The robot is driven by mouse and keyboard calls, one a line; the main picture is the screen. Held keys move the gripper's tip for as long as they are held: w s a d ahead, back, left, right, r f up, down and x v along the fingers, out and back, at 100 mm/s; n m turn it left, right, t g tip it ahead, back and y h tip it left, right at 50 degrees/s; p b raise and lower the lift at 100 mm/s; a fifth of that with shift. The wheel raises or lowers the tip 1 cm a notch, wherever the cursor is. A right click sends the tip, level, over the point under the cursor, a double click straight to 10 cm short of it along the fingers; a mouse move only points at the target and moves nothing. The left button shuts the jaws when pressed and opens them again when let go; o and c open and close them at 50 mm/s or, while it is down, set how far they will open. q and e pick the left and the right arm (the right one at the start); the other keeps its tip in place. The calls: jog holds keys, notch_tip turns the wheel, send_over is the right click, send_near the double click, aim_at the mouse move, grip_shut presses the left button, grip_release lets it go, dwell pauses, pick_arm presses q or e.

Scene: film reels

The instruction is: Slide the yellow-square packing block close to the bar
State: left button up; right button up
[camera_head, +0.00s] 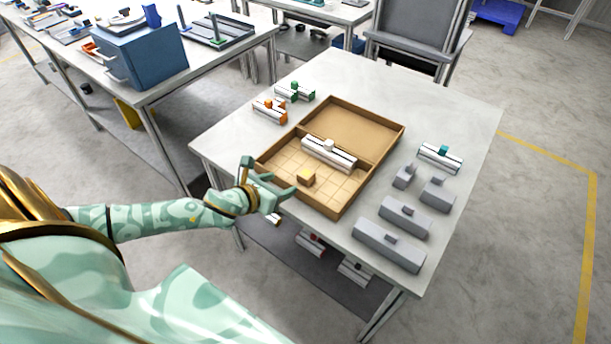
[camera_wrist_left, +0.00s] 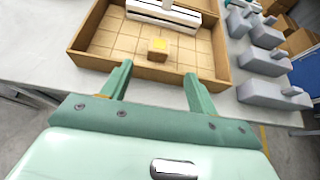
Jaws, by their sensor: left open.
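The yellow-square packing block (camera_head: 306,178) is a small tan cube with a yellow square on top. It stands on the gridded floor in the near compartment of a wooden tray (camera_head: 374,184), and shows in the left wrist view too (camera_wrist_left: 158,50). The bar (camera_head: 322,154) is long and white with a knob on top. It lies behind the block, apart from it, along the tray's divider. My left gripper (camera_head: 285,182) is open and empty at the tray's near left wall, short of the block. In the left wrist view its two fingers (camera_wrist_left: 158,85) point toward the block. My right gripper is not in view.
Several grey blocks (camera_head: 389,245) and a teal-knobbed piece (camera_head: 440,157) stand right of the tray. Orange-knobbed (camera_head: 269,110) and green-knobbed (camera_head: 295,92) pieces stand at its left. The tray's far compartment looks empty. A blue cabinet (camera_head: 139,56) is on another table.

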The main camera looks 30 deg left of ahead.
pick_arm(q)
jog(key=shift+c, duration=0.3)
jog(key=shift+w+r, duration=0.15)
jog(key=c, duration=0.5)
jog(key=w+r, duration=0.2)
jog(key=w+d+r+t, duration=0.1)
jog(key=w+r, duration=0.2)
jog(key=w+d+r+t, duration=0.1)
jog(key=w+r, duration=0.2)
jog(key=shift+h, duration=0.4)
grip_shut()
jog(key=w+d+r, duration=0.1)
jog(key=w+r, duration=0.1)
jog(key=w, duration=0.2)
jog(key=g+y, duration=0.2)
jog(key=g, duration=1.1)
send_near(298, 179)
jog(key=f, duration=0.1)
jog(key=f+b, duration=0.6)
jog(key=shift+s+d+f, duration=0.3)
jog(key=shift+d, duration=0.1)
jog(key=shift+r, duration=0.2)
